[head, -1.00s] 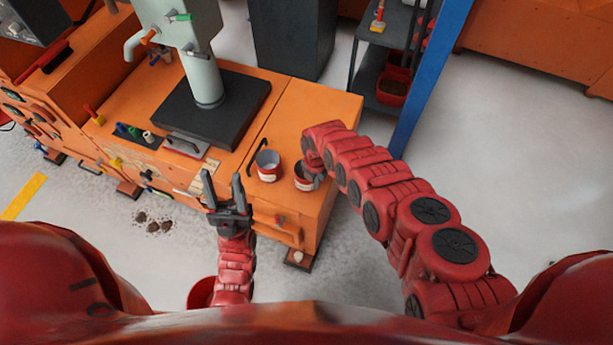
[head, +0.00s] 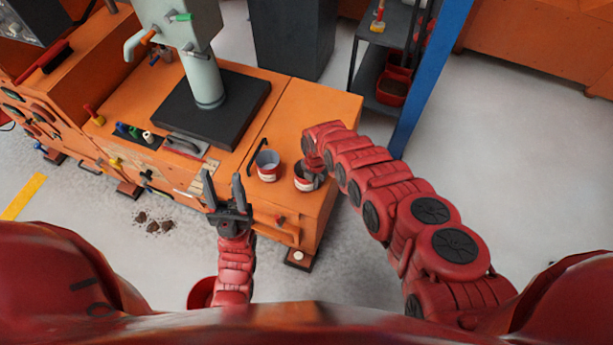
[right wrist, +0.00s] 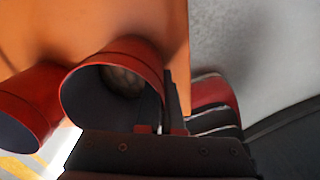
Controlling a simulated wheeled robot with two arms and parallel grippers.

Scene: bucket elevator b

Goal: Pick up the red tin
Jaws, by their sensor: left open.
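Two red tins with pale bands stand on the orange bench top: a left tin (head: 267,175) and a right tin (head: 301,184). In the right wrist view the nearer tin (right wrist: 112,52) has its mouth facing the camera, with something brownish inside; the other tin (right wrist: 28,105) is at the left. My right gripper (head: 318,178) is at the right tin's right rim, mostly hidden by my arm. A dark finger shows inside that rim; the grip cannot be judged. My left gripper (head: 222,190) is open and empty, in front of the bench.
A grey-green machine column on a black base (head: 212,108) stands on the orange bench (head: 310,115). A black handle (head: 257,156) is beside the left tin. A blue post (head: 430,80) and dark shelf (head: 383,75) stand at the right. Dark clumps (head: 153,223) lie on the floor.

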